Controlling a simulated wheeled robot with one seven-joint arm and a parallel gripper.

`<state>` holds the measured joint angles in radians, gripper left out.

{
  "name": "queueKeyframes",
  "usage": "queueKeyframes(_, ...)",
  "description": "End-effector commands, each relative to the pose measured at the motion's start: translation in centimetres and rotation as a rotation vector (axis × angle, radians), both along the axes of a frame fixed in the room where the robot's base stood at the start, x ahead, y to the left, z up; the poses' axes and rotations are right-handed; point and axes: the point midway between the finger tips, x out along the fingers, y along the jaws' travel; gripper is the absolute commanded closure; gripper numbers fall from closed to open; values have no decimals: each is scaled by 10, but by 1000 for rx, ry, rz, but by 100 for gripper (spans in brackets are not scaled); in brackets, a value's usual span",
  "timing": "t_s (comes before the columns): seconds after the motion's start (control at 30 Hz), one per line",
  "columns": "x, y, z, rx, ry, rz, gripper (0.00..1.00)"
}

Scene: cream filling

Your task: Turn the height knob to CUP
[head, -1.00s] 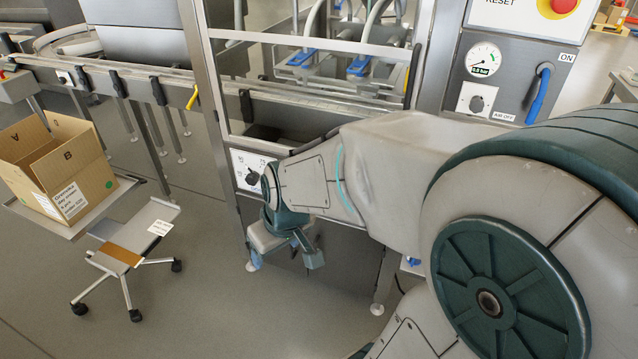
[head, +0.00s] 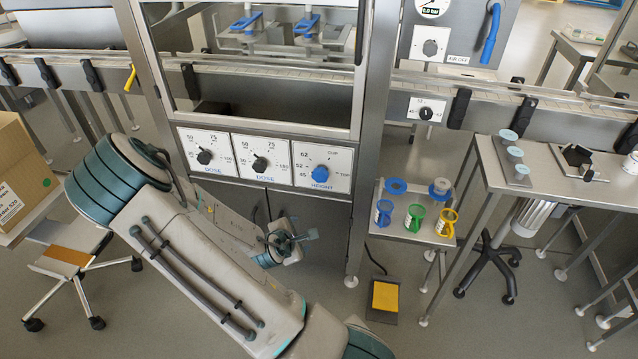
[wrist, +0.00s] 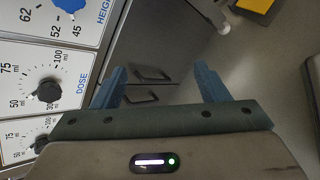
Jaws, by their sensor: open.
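The height knob (head: 320,175) is blue and sits on the right-hand white dial plate (head: 336,159) of the panel, with marks 45, 52, 62, CUP and TOP. I cannot tell for sure which mark it points to. In the wrist view the knob (wrist: 68,5) is cut off by the top edge, at the upper left. My gripper (head: 303,238) hangs in front of the cabinet doors, below the dials and apart from the knob. In the wrist view my gripper (wrist: 160,78) has its two blue fingers spread, with nothing between them.
Two black dose knobs (head: 205,157) (head: 260,164) are left of the height knob. At the right, a small shelf holds coloured cups (head: 415,216), and a yellow pedal (head: 385,296) lies on the floor. A conveyor (head: 480,93) runs behind. A stool (head: 68,268) stands at the left.

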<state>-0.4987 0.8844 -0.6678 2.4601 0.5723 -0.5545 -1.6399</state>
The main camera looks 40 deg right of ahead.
Motion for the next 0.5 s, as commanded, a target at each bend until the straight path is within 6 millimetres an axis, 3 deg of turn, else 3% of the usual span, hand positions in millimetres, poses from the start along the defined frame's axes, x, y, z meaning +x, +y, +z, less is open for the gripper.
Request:
queueKeyframes(0.07, 0, -18, -8, -165, 53, 81, 32)
queueKeyframes(0.2, 6, -44, 0, -470, 144, 227, 32)
queueKeyframes(0.5, 22, -57, 30, -947, 293, 430, 32)
